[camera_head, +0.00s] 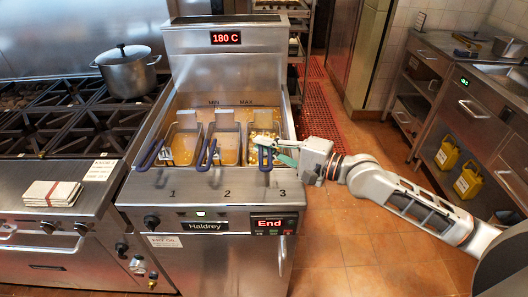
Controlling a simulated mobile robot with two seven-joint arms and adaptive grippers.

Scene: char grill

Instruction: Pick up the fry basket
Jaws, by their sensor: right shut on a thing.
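Several fry baskets with blue handles hang in the fryer (228,184) side by side. The right basket (266,126), above the number 3, holds yellow food pieces. My right gripper (275,155) comes in from the right and is shut on this basket's blue handle at the front of the oil well. The fingers hide part of the handle. The middle basket (228,148) and the left basket (184,147) show no such pieces, and their handles lean over the front edge. My left gripper is not in view.
A stove (80,145) with a lidded pot (127,72) stands left of the fryer. Folded cloths (50,194) lie on its front ledge. A steel counter with yellow containers (447,153) is at the right. The tiled floor between is open.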

